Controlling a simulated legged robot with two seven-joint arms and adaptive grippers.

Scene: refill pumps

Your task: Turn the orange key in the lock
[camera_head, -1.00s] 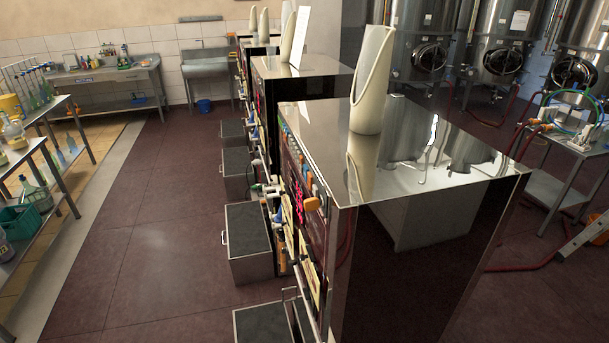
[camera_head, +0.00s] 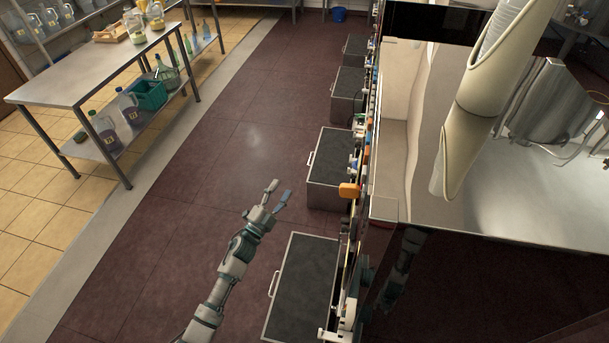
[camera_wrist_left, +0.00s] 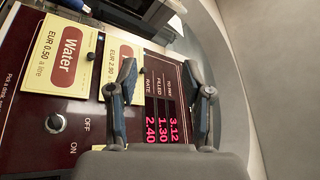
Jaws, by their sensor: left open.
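The orange key (camera_head: 349,190) shows as a small orange piece on the edge of the nearest pump cabinet's front, seen from the side in the head view. The lock under it cannot be made out there. My left gripper (camera_head: 279,190) is open and empty, apart from the key, to its left. In the left wrist view my open left gripper (camera_wrist_left: 165,70) faces the pump's dark red panel, with red digits between and behind its fingers. No orange key shows there. My right gripper is not in view.
Open dark-topped drawers or boxes (camera_head: 305,290) stick out below the cabinet fronts. A steel table (camera_head: 85,70) with bottles stands at the left. The red floor (camera_head: 150,240) between is clear.

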